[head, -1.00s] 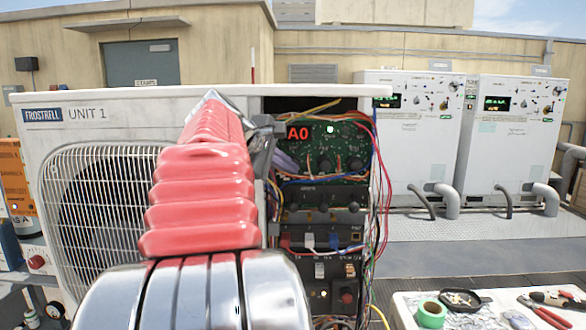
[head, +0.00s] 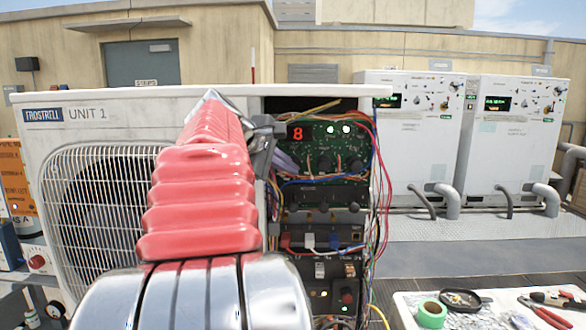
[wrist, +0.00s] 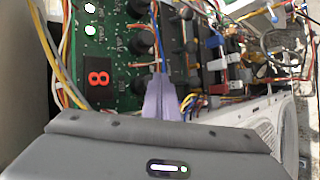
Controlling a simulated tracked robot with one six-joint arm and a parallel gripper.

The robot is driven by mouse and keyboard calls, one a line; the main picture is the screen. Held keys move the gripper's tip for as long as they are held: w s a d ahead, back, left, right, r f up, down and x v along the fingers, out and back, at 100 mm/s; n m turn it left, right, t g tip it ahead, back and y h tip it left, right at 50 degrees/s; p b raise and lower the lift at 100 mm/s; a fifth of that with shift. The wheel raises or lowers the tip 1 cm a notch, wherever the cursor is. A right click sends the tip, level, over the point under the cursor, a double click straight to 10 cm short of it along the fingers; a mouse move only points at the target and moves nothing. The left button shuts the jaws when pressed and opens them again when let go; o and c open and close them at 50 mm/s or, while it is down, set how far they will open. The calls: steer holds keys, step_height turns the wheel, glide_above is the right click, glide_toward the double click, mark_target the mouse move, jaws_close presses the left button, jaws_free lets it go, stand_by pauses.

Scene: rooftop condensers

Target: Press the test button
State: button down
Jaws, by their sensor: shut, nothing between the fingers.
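The green control board (head: 330,145) sits in the open service bay of the condenser marked UNIT 1 (head: 140,112). Its red display (head: 297,133) reads 8, and two white lights glow to its right. The wrist view also shows the board (wrist: 115,50) and the display (wrist: 98,78). My gripper (head: 295,167) is shut, its lavender fingers pointing at the board below the display. The fingers also show in the wrist view (wrist: 158,85), over the board's lower edge. I cannot tell whether they touch it. I cannot make out a test button; the fingers hide part of the board.
Loose wires (head: 375,200) hang along the bay's right side. Black modules with knobs and connectors (head: 318,203) sit below the board. A white table (head: 407,308) at front right holds green tape (head: 431,313), a dark dish and pliers. Two white cabinets (head: 420,150) stand behind.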

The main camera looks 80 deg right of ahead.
stand_by(0.3)
steer(key=s+a, duration=0.1)
steer(key=a, duration=0.5)
steer(key=shift+s, duration=0.2)
stand_by(0.3)
steer(key=shift+w, duration=0.1)
stand_by(0.7)
